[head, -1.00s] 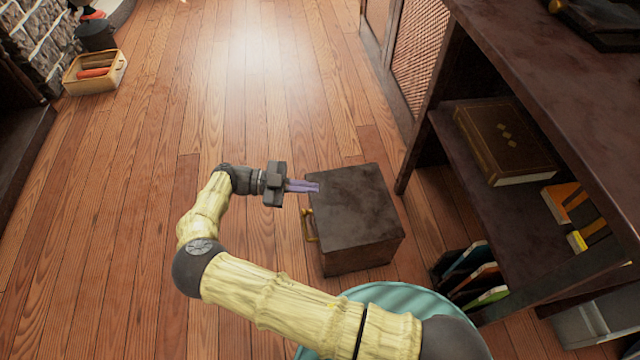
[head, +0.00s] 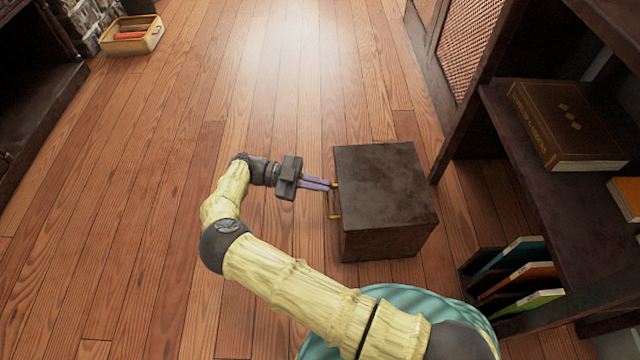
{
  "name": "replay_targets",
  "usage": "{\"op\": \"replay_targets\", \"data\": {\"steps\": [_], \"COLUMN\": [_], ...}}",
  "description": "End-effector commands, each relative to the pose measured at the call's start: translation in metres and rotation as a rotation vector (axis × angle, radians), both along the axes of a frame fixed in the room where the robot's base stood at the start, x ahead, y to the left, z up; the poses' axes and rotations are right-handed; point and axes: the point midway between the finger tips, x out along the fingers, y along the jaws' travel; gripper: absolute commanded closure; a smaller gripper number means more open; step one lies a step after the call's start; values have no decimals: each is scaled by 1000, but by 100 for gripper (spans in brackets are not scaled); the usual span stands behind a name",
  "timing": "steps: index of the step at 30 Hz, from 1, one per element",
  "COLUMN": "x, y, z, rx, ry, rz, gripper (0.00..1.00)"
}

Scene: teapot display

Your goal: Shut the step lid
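The step (head: 385,195) is a dark brown box on the wooden floor, right of the middle in the head view. Its top lid (head: 380,175) lies flat on the box, with no gap that I can see. A brass handle (head: 333,205) sits on its left side. My gripper (head: 330,185) is at the left side of the box, close to the handle and the top edge. Its two purple fingers point right and show a narrow gap between them. I cannot tell whether the fingertips touch the box or handle.
A dark shelf (head: 545,215) with a brown book (head: 568,125) and several upright thin books stands on the right. A wooden crate (head: 132,40) with a red item lies far left. The floor left of the box is clear.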

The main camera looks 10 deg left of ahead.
Motion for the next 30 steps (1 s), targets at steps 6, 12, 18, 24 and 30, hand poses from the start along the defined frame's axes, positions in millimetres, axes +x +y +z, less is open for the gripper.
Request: {"op": "replay_targets", "data": {"steps": [6, 12, 18, 24, 30], "x": [0, 0, 0, 0, -1], "y": [1, 1, 1, 1, 1], "z": [-27, -27, -19, 7, 44], "rx": [39, 39, 38, 32, 21], "ry": [28, 28, 27, 22, 9], "rz": [20, 20, 19, 17, 12], "gripper": [100, 100, 100, 100, 100]}}
